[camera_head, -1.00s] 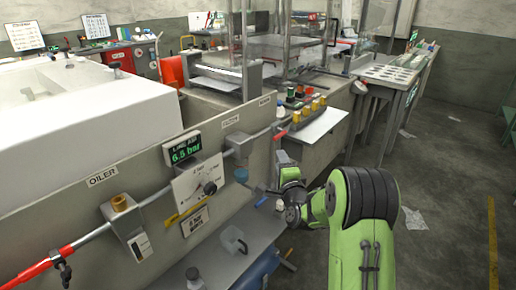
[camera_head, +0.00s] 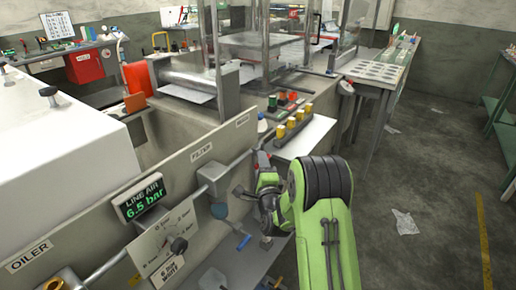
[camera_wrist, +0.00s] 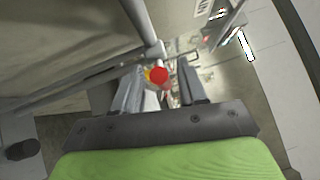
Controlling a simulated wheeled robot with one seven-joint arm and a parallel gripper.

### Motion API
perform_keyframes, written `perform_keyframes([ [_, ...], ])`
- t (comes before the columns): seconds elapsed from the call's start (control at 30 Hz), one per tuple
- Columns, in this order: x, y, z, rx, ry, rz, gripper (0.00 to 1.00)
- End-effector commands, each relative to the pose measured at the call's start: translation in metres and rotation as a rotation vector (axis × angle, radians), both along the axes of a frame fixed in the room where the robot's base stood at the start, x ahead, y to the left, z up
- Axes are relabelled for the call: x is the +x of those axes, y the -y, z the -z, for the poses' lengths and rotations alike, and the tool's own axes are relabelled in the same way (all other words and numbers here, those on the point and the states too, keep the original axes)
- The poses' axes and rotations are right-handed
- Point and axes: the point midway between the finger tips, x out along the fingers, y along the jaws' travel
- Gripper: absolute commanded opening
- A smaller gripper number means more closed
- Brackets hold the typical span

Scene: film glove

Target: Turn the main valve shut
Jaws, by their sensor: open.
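The main valve shows as a small red handle (camera_head: 262,143) on the pipe at the right end of the panel, below a small label. My gripper (camera_head: 264,166) is just below it and partly covers it. In the wrist view, the round red end of the handle (camera_wrist: 159,76) lies between the two open fingers (camera_wrist: 156,88) of my gripper, with a bit of yellow beside it. I cannot tell whether the fingers touch it. The line air display (camera_head: 142,197) reads 6.5 bar in green.
The panel (camera_head: 100,247) runs along my left. The filter (camera_head: 213,173) with its blue bowl and a dial box (camera_head: 165,240) sit left of my gripper. A row of yellow-capped parts (camera_head: 293,123) stands behind it. The floor at right (camera_head: 420,180) is mostly clear.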

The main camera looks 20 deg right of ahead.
Motion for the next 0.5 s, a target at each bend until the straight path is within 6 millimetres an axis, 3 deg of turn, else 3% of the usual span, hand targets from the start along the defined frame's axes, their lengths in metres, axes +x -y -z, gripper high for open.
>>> perform_keyframes([
  [0.37,-0.0020,-0.0011,-0.0008,-0.001,0.001,0.002,0.42],
  [0.5,-0.0019,-0.0011,-0.0008,-0.001,0.000,0.002,0.20],
])
